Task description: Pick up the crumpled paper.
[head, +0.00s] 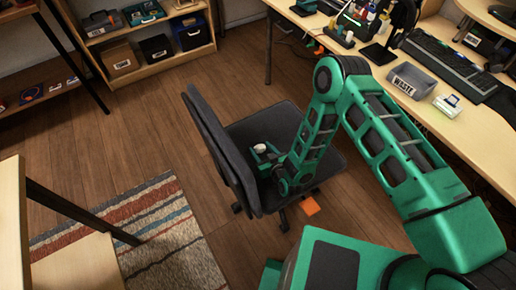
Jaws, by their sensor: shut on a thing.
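The crumpled paper (260,147) is a small whitish lump at the end of my arm. My gripper (262,151) is shut on it, with the green fingers on either side. Both show over the dark seat of the office chair (252,131); I cannot tell whether the paper touches the seat. The fingers hide part of the paper.
The chair's backrest (219,140) stands close left of my gripper. A desk (398,98) at the right holds a grey bin marked WASTE (411,80) and a keyboard (450,62). An orange piece (311,205) lies on the floor near the chair. A striped rug (160,226) lies left.

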